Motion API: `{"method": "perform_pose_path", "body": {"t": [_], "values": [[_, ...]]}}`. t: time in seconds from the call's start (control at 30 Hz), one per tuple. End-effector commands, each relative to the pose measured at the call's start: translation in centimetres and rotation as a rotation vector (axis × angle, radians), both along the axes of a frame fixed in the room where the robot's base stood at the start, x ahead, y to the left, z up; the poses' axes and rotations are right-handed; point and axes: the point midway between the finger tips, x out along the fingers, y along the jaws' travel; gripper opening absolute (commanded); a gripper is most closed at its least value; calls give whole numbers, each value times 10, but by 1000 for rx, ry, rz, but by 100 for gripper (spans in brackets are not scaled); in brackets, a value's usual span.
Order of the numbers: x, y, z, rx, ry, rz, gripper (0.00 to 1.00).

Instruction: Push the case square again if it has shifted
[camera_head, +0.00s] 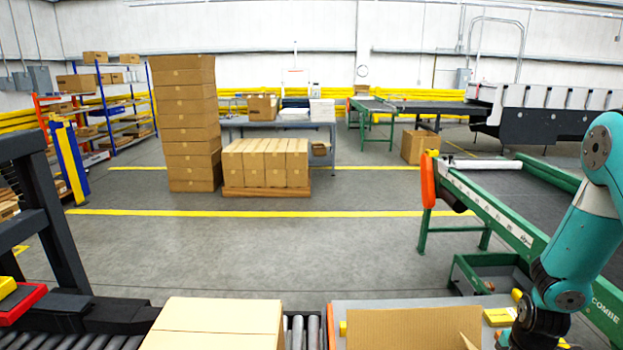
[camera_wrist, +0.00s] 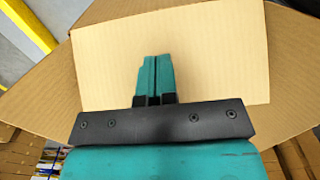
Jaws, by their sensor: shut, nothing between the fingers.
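A cardboard case with a raised brown flap (camera_head: 412,328) shows at the bottom edge of the head view, on a grey surface. Its lower part is cut off, so I cannot tell there whether it sits square. In the wrist view, my gripper (camera_wrist: 155,62) is shut and empty, in front of a pale cardboard panel (camera_wrist: 205,50). Darker brown cardboard (camera_wrist: 40,90) spreads around that panel at an angle to it. I cannot tell whether the fingertips touch the panel. The fingertips are out of sight in the head view.
Another case (camera_head: 215,322) lies on the roller conveyor (camera_head: 75,342) left of the flap. A yellow item (camera_head: 499,317) lies right of the flap, near my arm. A green-framed conveyor (camera_head: 510,222) stands at the right. Open floor (camera_head: 270,250) lies beyond, with stacked cartons (camera_head: 190,125) behind.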

Motion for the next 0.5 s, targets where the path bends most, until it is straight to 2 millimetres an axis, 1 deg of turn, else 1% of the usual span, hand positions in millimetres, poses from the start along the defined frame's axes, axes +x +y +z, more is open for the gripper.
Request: {"method": "perform_pose_path", "body": {"t": [0.2,0.5], "values": [[1,19,-9,0,1,3,0],[1,22,-9,0,1,1,0]]}}
